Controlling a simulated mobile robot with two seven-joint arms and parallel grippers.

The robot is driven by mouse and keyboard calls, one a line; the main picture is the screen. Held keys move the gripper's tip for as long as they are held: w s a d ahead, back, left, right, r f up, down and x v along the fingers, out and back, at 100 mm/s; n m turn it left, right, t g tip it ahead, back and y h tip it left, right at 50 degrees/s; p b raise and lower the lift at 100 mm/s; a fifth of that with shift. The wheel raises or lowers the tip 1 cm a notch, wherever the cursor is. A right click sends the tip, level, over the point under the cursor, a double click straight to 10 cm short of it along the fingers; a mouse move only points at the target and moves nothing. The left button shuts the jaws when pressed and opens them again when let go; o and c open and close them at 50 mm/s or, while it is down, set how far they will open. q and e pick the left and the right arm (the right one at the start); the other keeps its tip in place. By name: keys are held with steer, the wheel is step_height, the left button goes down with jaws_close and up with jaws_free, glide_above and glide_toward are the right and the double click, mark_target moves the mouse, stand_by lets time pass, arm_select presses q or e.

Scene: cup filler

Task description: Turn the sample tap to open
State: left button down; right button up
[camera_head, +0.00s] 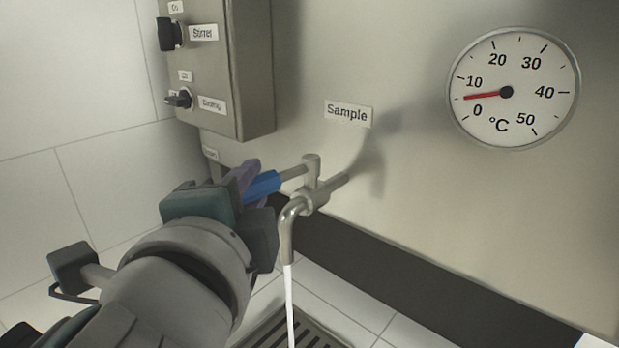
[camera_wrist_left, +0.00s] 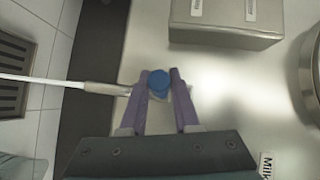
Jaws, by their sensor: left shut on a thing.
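The sample tap (camera_head: 314,190) sticks out of the steel tank wall below a "Sample" label (camera_head: 348,113). Its lever has a blue handle (camera_head: 262,187), which points to the left in the head view. My left gripper (camera_head: 252,180) is shut on the blue handle. In the left wrist view the purple fingers (camera_wrist_left: 160,90) lie on both sides of the blue handle end (camera_wrist_left: 159,82). A white stream (camera_head: 290,305) runs down from the curved spout (camera_head: 287,232). The right gripper is in neither view.
A floor drain grate (camera_head: 270,330) lies below the spout. A grey control box (camera_head: 235,70) with Stirrer and Cooling knobs is at the upper left. A round thermometer dial (camera_head: 513,87) is on the tank at the right. The wall between tap and dial is clear.

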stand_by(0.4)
arm_select(q)
steer(key=c, duration=0.7)
jaws_free()
steer(key=shift+o, duration=0.2)
steer(key=s+r+b, duration=0.1)
steer(key=s+b, duration=0.1)
steer(key=s, duration=0.7)
steer(key=shift+s+d+r, duration=0.2)
steer(key=shift+s, duration=0.2)
